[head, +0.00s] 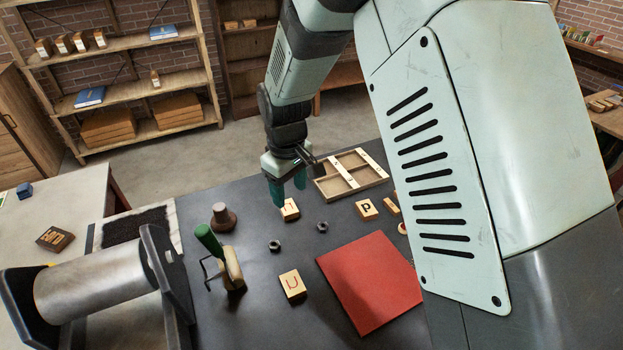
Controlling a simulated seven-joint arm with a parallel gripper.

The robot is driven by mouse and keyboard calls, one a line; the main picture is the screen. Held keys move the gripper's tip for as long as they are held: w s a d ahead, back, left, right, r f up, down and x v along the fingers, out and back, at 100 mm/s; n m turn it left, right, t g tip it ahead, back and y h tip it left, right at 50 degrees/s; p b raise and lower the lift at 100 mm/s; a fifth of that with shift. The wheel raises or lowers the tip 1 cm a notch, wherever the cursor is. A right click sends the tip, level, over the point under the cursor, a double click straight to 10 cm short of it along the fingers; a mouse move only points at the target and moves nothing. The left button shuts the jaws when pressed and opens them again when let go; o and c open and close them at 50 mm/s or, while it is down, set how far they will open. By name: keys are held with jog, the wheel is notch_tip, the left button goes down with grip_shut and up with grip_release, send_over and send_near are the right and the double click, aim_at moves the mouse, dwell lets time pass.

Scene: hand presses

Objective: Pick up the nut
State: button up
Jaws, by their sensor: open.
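Two small dark nuts lie on the dark table in the head view. One nut (274,246) is left of centre, and another nut (322,227) is a little further right and back. I cannot tell which one the task means. My gripper (288,196) points down beyond both nuts, its teal fingers apart and empty. It is close above or beside a wooden letter block (290,211); I cannot tell whether they touch.
A wooden block marked U (292,285) and a red square (370,282) lie nearer. A green-handled tool (223,258), a brown knob-shaped piece (223,217) and a metal roller press (95,285) stand left. A divided wooden tray (376,186) lies behind. Bare table surrounds the nuts.

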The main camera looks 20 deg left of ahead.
jog(key=s+a+f+n, duration=0.1)
jog(key=s+a+f, duration=0.1)
jog(key=a+f, duration=0.35)
send_over(272, 243)
jog(key=d, duration=0.1)
jog(key=shift+n+g, duration=0.3)
notch_tip(272, 243, down, 6)
jog(key=shift+f, duration=0.1)
jog(key=shift+a+f, duration=0.25)
jog(key=shift+f, duration=1.25)
jog(key=shift+a+f, duration=0.2)
jog(key=shift+f, duration=1.25)
jog(key=shift+c, duration=0.4)
grip_shut()
jog(key=shift+r, duration=0.1)
